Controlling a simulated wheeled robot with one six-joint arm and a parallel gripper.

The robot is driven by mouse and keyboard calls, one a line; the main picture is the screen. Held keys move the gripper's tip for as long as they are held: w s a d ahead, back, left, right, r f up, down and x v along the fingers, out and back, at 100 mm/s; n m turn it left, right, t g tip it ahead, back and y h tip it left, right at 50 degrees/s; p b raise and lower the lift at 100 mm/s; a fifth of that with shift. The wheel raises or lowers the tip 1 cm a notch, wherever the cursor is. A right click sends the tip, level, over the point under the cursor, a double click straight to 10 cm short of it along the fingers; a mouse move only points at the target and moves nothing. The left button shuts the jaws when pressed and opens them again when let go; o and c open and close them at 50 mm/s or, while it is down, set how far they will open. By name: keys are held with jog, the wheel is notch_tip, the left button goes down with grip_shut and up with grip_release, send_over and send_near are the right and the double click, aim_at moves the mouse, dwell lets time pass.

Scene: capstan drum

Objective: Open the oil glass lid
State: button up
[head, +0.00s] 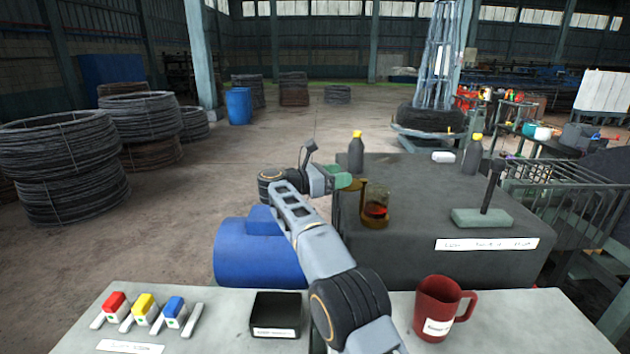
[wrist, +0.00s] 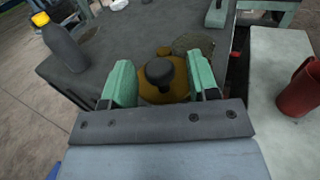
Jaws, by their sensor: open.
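The oil glass (head: 376,208), a clear cylinder with reddish oil, stands on the dark grey cabinet and also shows in the wrist view (wrist: 196,44). Its brass lid (head: 355,184) lies to the left of the glass in the head view, beside a thin brass post; the glass top appears uncovered. In the wrist view the round brass lid (wrist: 150,94) carries a black knob (wrist: 160,73). My gripper (head: 347,182) is open, its green fingers (wrist: 159,84) on either side of the lid and knob, with gaps visible around the knob. The fingers partly hide the lid in the head view.
A dark bottle with a yellow cap (head: 356,155) stands behind my gripper, and another (head: 472,156) farther right. A grey block with an upright handle (head: 483,217) sits right of the glass. A red mug (head: 437,308) stands on the front table.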

jog(key=p+v, duration=0.2)
jog(key=v, duration=1)
jog(key=shift+a, duration=0.2)
